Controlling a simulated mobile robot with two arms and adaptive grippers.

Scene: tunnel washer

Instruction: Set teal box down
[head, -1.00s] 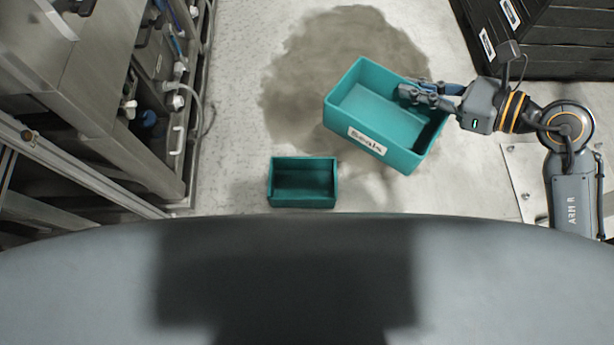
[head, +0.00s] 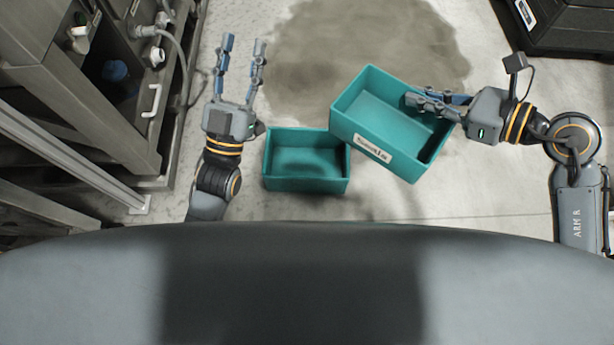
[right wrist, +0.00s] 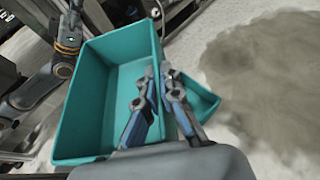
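A teal box with a white label (head: 397,123) is at the right of the head view, turned at an angle. My right gripper (head: 411,101) reaches over its right end, with its fingers closed on it. In the right wrist view, the box (right wrist: 82,105) fills the left half, and teal wall shows between and beside the fingers (right wrist: 158,75). The box appears held above the floor; its underside is hidden. My left gripper (head: 242,42) is empty, its two fingers spread apart, left of the box. A second teal box (head: 306,184) lies between the grippers, partly behind the held box's left edge.
Grey metal machinery with pipes and handles (head: 95,95) stands along the left. A black stacked case (head: 570,30) is at the upper right. A dark wet-looking patch (head: 330,45) covers the floor beyond the boxes. Pale floor lies around it.

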